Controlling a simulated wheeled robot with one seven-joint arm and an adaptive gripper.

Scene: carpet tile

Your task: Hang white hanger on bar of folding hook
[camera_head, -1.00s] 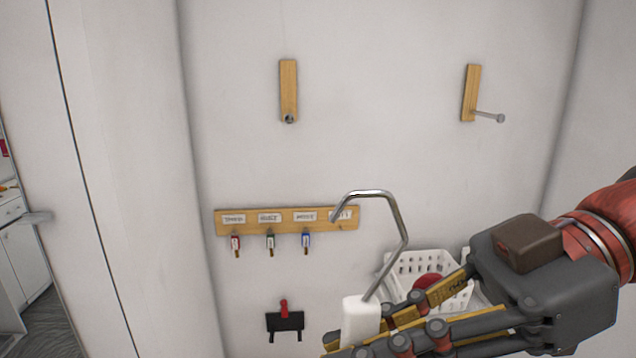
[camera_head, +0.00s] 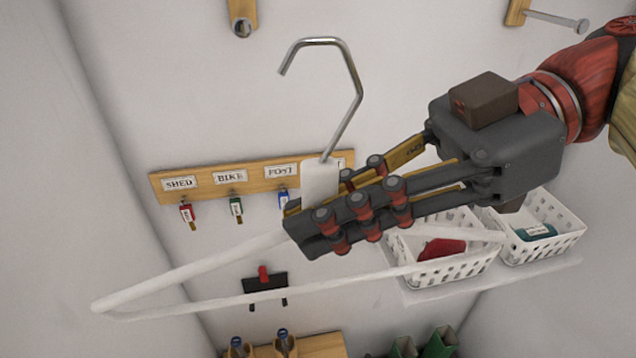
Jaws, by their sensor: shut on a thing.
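My gripper (camera_head: 305,215) is shut on the white hanger (camera_head: 190,270), gripping it at the neck just below its metal hook (camera_head: 352,75). The hook points up and its open end curves to the left. The hanger's white frame reaches out to the left and passes behind and below my fingers. Two wooden wall pieces show at the top edge: one with a round metal end (camera_head: 242,25) seen nearly end-on, and one at the right with a metal bar (camera_head: 555,19) sticking out. The hanger is apart from both. I cannot tell which is the folding hook.
A labelled wooden key rack (camera_head: 205,181) with coloured tags is on the wall behind the hanger. A black item with a red part (camera_head: 264,284) hangs below. White baskets (camera_head: 545,245) stand on a shelf (camera_head: 495,277) at the right, under my arm.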

